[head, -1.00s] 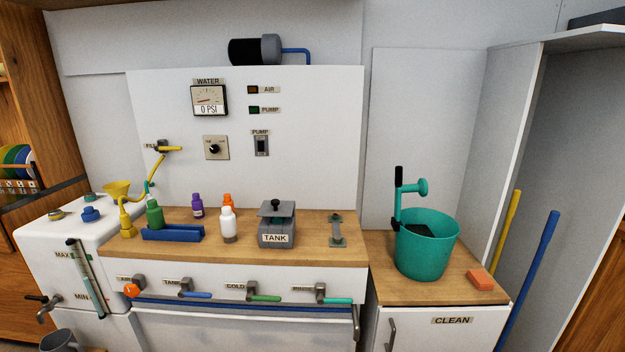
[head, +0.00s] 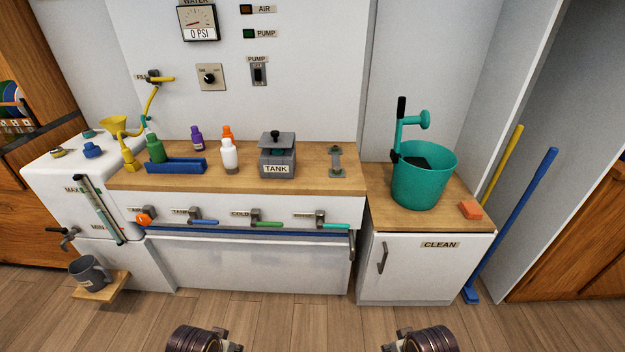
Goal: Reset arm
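The task names no object, only my arm. Parts of both my arms show at the bottom edge of the head view, low in front of the counter. The left one is left of the middle and the right one is right of it. They are cut off by the frame, and no fingertips can be made out. Neither touches the counter or anything on it. I cannot tell whether either gripper is open or shut.
The wooden counter (head: 308,179) holds several bottles, a blue tray (head: 176,166) and a grey tank box (head: 277,158). A teal bucket (head: 421,184) and an orange block (head: 471,209) stand on the right cabinet. A grey mug (head: 88,271) sits on a low shelf. The middle floor is clear.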

